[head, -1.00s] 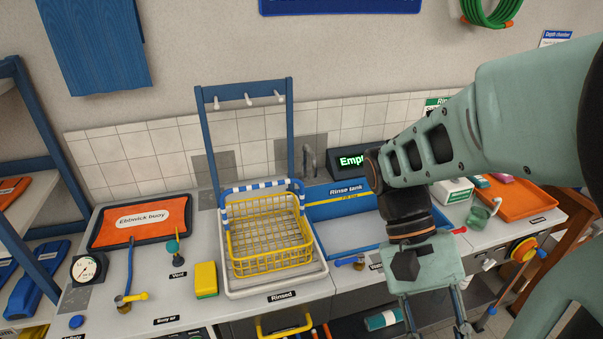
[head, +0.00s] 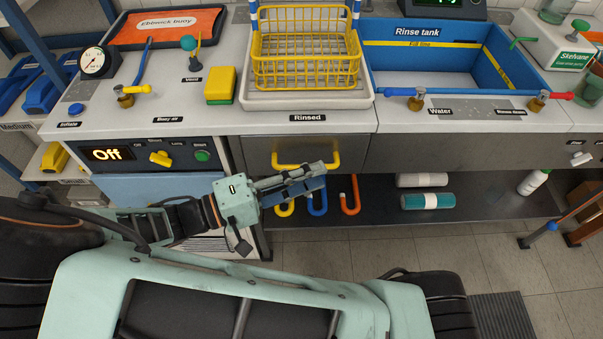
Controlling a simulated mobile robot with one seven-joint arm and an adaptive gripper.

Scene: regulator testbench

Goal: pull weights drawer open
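A grey drawer front (head: 262,153) with a yellow bar handle (head: 290,166) sits under the counter edge, below the "Rinsed" label. The drawer looks shut, its front in line with the grey panel beside it. No label for weights is readable on it. My gripper (head: 318,176) reaches in from the left, its fingers in front of and just below the handle's right part in the picture. I cannot tell whether the fingers touch the handle. The fingers overlap in this view, so their opening is hidden.
A yellow wire basket (head: 305,55) stands on the counter above the drawer, beside the blue rinse tank (head: 500,60). Below is a dark shelf (head: 480,206) with hooks and rolls. A control panel (head: 130,155) reading "Off" is to the left.

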